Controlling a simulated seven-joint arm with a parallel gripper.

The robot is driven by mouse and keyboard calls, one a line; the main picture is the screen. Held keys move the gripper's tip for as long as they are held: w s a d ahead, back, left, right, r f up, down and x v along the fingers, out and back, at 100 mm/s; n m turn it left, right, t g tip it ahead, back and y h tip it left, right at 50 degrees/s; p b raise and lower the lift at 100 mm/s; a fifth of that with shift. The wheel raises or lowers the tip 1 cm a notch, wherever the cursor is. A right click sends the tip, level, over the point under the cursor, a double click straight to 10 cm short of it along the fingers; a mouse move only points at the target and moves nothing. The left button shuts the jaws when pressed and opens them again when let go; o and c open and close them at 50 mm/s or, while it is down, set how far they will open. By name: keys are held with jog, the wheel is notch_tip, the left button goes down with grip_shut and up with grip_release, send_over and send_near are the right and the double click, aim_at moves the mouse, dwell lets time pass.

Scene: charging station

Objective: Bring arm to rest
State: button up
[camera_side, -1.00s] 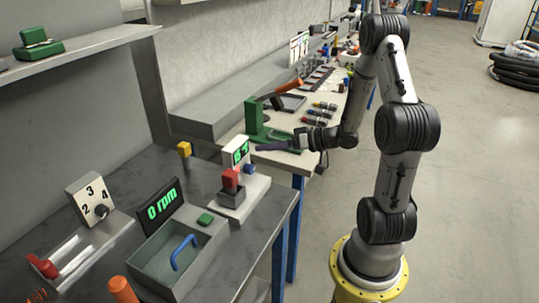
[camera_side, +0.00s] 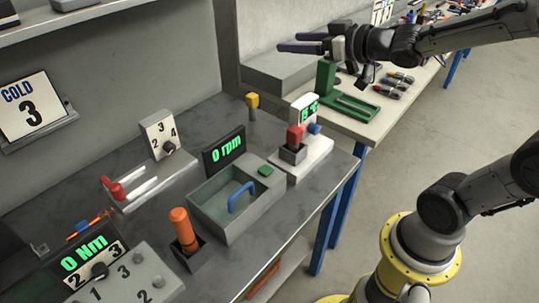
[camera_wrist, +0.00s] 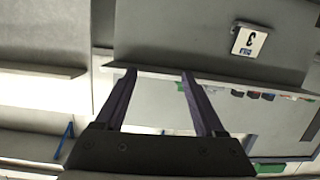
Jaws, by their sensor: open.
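My gripper (camera_side: 290,42) is at the top of the side view, open and empty. Its two dark fingers point left, raised above the back of the benches. In the wrist view my gripper (camera_wrist: 158,73) shows two parted purple-grey fingers with nothing between them. The charging station (camera_side: 310,155) is a white unit with a green display, standing on the dark bench. A red block (camera_side: 295,138) sits in its dark holder. A blue part (camera_side: 314,128) is beside it. My gripper is apart from all of these.
The dark bench (camera_side: 215,262) carries a grey box with a blue handle (camera_side: 241,197), an orange-handled tool (camera_side: 181,228) in a holder and a dial panel (camera_side: 158,134). A green press (camera_side: 327,92) stands below my gripper.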

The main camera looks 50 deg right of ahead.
jog(key=s+a+f+g, duration=0.1)
jog(key=s+f+g, duration=0.2)
jog(key=s, duration=0.4)
jog(key=s+a+f+g, duration=0.2)
jog(key=s+f+g, duration=0.1)
jog(key=s, duration=0.5)
jog(key=s+a+f+m+g, duration=0.1)
jog(key=s+f+g, duration=0.2)
jog(key=s, duration=0.4)
jog(key=shift+s+a+f+g+h, duration=0.15)
jog(key=shift+a+f+g+h, duration=0.15)
jog(key=shift+a+f+g, duration=0.15)
jog(key=shift+d, duration=0.1)
jog(key=shift+c, duration=0.2)
dwell(1.6)
